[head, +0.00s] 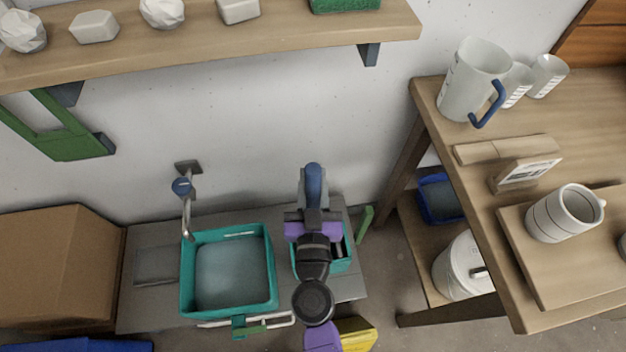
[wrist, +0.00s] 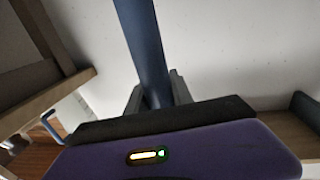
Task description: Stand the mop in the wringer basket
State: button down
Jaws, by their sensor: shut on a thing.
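The mop shows only as its blue handle (head: 313,182), seen nearly end-on in the head view. In the wrist view the handle (wrist: 143,42) runs up between the fingers. My gripper (head: 315,206) is shut on the handle, and its fingers also show in the wrist view (wrist: 157,97). A small teal container (head: 341,264), which looks like the wringer basket, is below and behind my arm, mostly hidden. The mop's head is hidden, so I cannot tell whether it is inside the basket. A larger teal bucket (head: 187,275) stands just left.
A tap (head: 187,205) juts from the wall above the bucket. A cardboard box (head: 58,250) stands left. The wooden table (head: 485,270) at right bears a pitcher (head: 466,85) and a mug (head: 563,214). A wall shelf (head: 215,38) crosses the top. A yellow object (head: 357,334) lies at the bottom.

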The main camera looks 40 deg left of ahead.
jog(key=shift+f, duration=0.15)
jog(key=c, duration=1.1)
grip_release()
jog(key=v, duration=1.2)
jog(key=shift+d, duration=0.1)
